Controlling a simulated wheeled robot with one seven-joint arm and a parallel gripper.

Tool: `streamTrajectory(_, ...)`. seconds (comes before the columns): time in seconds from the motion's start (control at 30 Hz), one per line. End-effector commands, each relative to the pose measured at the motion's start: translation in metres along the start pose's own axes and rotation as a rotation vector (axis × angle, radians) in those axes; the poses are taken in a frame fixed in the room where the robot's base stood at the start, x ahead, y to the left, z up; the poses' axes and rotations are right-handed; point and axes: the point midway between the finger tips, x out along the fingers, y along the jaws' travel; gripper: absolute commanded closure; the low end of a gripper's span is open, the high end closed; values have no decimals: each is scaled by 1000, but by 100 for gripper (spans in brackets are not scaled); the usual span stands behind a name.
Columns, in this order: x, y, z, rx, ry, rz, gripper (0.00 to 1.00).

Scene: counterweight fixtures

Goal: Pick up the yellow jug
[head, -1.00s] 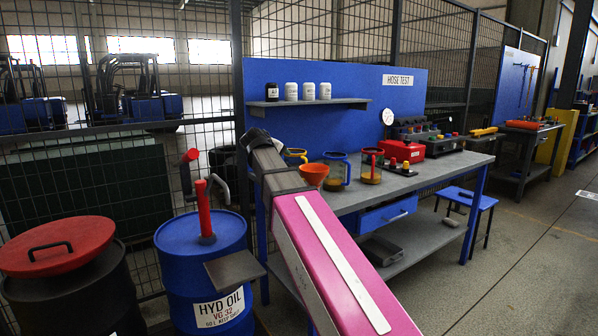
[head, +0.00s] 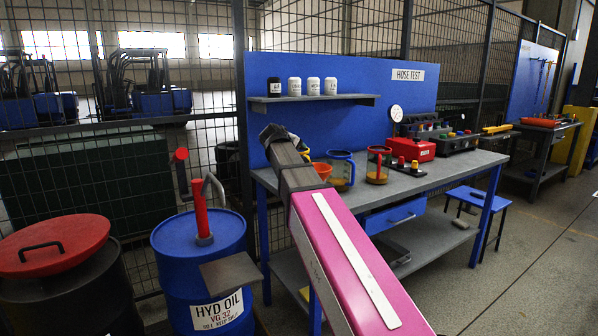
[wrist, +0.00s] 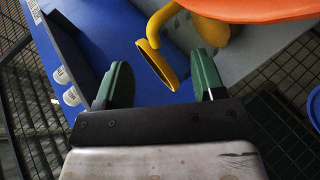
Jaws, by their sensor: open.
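The yellow jug (wrist: 158,66) shows in the wrist view as a round yellow rim with a curved yellow part above it. It lies between and just beyond the two green fingers of my gripper (wrist: 160,78), which are open and apart. I see no clear contact with it. In the head view my arm's dark end (head: 274,136) reaches over the bench and hides most or all of the yellow jug.
An orange funnel (head: 322,170) stands close to the right of my arm's end on the grey bench (head: 405,188). A blue-rimmed jug (head: 341,170) and a red-handled jug (head: 378,166) stand further right. A blue back panel (head: 350,120) with a shelf (head: 312,101) rises behind.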

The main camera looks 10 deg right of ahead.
Motion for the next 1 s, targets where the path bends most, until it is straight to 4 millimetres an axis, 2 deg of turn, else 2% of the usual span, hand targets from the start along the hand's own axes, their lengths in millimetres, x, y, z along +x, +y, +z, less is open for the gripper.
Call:
streamTrajectory(0.17,14,0,1,0,0,0,37)
streamTrajectory(0.4,47,-1,3,0,0,-1,37)
streamTrajectory(0.67,51,-2,4,0,1,0,37)
streamTrajectory(0.87,51,-2,4,0,0,-1,99)
streamTrajectory(1.0,51,-2,4,-1,-1,-2,100)
